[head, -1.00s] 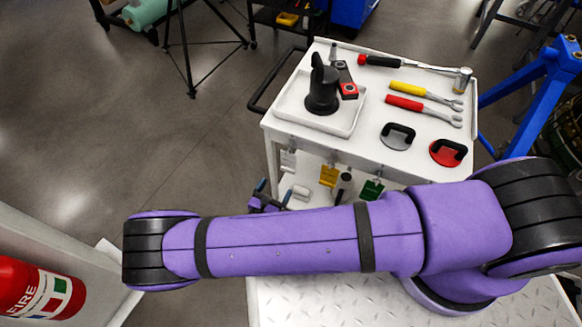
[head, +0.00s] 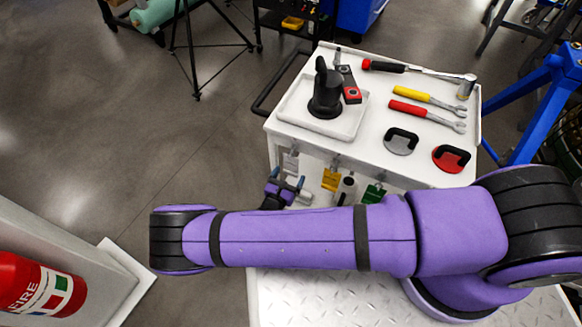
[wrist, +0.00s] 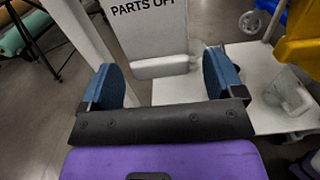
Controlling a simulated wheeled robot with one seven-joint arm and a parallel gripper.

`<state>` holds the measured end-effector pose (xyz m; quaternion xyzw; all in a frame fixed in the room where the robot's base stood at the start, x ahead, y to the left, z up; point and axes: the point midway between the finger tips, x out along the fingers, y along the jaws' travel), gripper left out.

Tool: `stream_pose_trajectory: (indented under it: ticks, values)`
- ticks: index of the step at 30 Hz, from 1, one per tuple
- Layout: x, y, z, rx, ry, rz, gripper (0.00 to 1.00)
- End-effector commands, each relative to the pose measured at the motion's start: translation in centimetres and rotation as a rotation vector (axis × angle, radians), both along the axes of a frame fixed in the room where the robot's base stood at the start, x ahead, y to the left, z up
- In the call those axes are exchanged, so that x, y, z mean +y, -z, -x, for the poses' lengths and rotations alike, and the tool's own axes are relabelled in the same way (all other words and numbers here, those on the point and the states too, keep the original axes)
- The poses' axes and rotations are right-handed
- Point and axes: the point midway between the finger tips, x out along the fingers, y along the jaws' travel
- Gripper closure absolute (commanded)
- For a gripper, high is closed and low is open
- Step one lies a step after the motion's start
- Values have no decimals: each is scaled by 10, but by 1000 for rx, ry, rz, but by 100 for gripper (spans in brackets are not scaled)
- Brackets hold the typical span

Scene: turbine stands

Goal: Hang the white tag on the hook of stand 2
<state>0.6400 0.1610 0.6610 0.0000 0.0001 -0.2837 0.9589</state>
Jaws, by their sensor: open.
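The white tag (head: 290,161) hangs on the near side of the white cart, leftmost of the hanging tags. In the wrist view, the white tag (wrist: 150,28) fills the upper middle and bears dark "PARTS OFF" lettering. My gripper (head: 288,178) is just below and in front of it in the head view. In the wrist view, my gripper (wrist: 162,82) has its two blue fingers spread wide, with nothing held. The tag lies beyond the fingertips, roughly centred between them. I cannot make out stand 2 or its hook.
A yellow tag (head: 330,180) and a green tag (head: 373,193) hang to the right. The cart top (head: 360,150) holds tools and a tray. A blue frame (head: 530,100) stands right, a fire extinguisher (head: 38,285) lower left. Floor on the left is open.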

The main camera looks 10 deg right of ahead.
Motion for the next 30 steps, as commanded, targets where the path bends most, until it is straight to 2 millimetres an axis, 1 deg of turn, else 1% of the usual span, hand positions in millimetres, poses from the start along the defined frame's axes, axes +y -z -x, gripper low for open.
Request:
stream_pose_trajectory:
  ticks: [6,23,24,26,27,29,30]
  values:
    - [-4,0,-7,0,0,0,13]
    - [-4,0,-7,0,-1,0,13]
    - [-4,0,-7,0,-1,0,15]
    - [-4,0,-7,0,0,0,29]
    - [-4,0,-7,0,0,0,38]
    - [-4,0,-7,0,0,0,52]
    - [-4,0,-7,0,0,0,61]
